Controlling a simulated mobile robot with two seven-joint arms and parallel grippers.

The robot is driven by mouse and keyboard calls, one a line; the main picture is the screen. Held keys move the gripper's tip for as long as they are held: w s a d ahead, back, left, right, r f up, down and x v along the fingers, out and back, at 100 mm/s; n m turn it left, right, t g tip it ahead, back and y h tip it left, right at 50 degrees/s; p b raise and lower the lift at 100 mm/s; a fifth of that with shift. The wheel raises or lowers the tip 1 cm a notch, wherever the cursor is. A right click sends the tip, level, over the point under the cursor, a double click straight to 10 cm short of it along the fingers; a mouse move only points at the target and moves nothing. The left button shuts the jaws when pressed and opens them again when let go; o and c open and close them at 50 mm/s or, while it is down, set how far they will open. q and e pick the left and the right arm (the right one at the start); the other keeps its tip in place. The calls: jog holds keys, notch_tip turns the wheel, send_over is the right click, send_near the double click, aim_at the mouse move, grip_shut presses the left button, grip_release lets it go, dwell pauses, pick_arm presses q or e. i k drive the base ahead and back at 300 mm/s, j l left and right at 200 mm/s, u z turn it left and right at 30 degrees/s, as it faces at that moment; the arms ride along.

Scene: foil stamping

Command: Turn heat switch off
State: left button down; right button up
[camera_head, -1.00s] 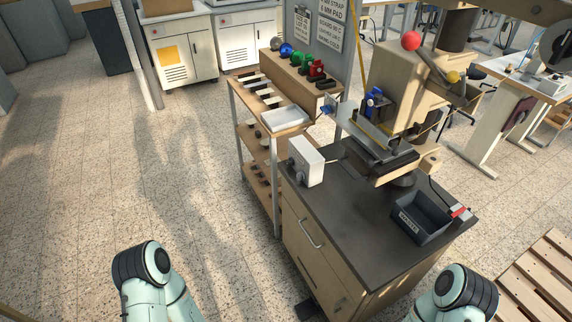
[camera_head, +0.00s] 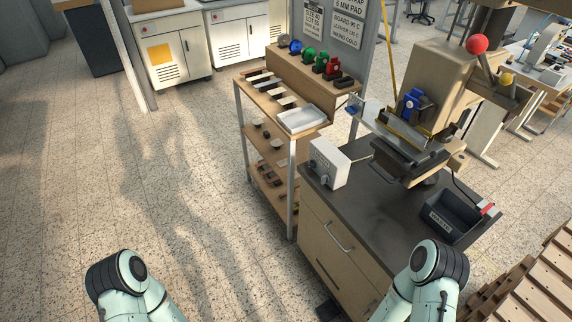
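A white control box (camera_head: 328,163) stands on the left part of the dark cabinet top (camera_head: 372,199), beside the foil press (camera_head: 424,92). Small dark marks or a knob show on its front face, but the switch and its setting are too small to tell. Both of my arms show at the bottom edge of the view, left and right, well short of the box. Neither gripper is in view.
A wooden shelf rack (camera_head: 241,132) with foil rolls and a white tray (camera_head: 303,119) stands left of the cabinet. A black waste bin (camera_head: 452,217) sits right on the cabinet top. A pallet (camera_head: 533,287) lies at lower right. Floor at left is free.

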aim_at(312, 163)
jog(key=i+j+u, duration=0.25)
jog(key=i+j, duration=0.5)
